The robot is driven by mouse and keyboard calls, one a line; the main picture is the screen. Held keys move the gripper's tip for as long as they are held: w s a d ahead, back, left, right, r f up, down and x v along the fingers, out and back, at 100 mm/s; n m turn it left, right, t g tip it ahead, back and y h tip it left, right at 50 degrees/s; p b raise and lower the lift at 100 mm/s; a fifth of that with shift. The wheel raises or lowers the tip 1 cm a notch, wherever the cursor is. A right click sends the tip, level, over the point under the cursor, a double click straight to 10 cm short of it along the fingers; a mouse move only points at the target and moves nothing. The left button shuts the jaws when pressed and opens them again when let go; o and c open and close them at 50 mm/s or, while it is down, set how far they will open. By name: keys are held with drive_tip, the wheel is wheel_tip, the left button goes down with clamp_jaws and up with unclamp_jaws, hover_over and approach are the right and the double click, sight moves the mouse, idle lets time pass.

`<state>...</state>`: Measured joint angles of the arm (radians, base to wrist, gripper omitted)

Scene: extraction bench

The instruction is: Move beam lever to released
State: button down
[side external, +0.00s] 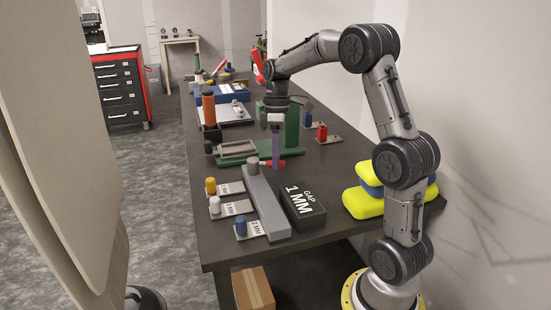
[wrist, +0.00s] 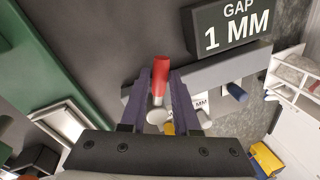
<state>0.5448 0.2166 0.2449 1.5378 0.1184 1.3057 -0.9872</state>
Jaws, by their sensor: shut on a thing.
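The beam lever shows as a red handle (side external: 270,164) beside the far end of a long grey bar (side external: 268,205). In the wrist view, the red handle (wrist: 161,72) lies between the two purple fingers of my gripper (wrist: 160,85). In the side view, my gripper (side external: 276,158) points down from above, with its fingertips at the handle. It is shut on the red handle. A light round knob (wrist: 157,117) shows just below the handle in the wrist view. The lever's pivot and its exact angle are hard to make out.
A black "GAP 1 MM" block (side external: 302,204) stands right of the bar. Yellow, white and blue knobbed pieces with labels (side external: 229,208) lie to its left. A green stand (side external: 292,128) rises close behind my gripper. Yellow and blue pads (side external: 364,203) sit at the right edge.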

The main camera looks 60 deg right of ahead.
drive_tip(key=shift+w+d+r+n, duration=0.1)
drive_tip(key=shift+w+d+n, duration=0.1)
drive_tip(key=shift+n, duration=0.1)
drive_tip(key=c, duration=0.7)
unclamp_jaws()
drive_tip(key=shift+s, duration=0.1)
drive_tip(key=shift+o, duration=0.2)
wheel_tip(320, 180, up, 14)
drive_tip(key=w+d, duration=0.1)
drive_tip(key=d, duration=0.1)
drive_tip(key=shift+d+f, duration=0.15)
drive_tip(key=shift+f, duration=0.1)
drive_tip(key=shift+w, duration=0.1)
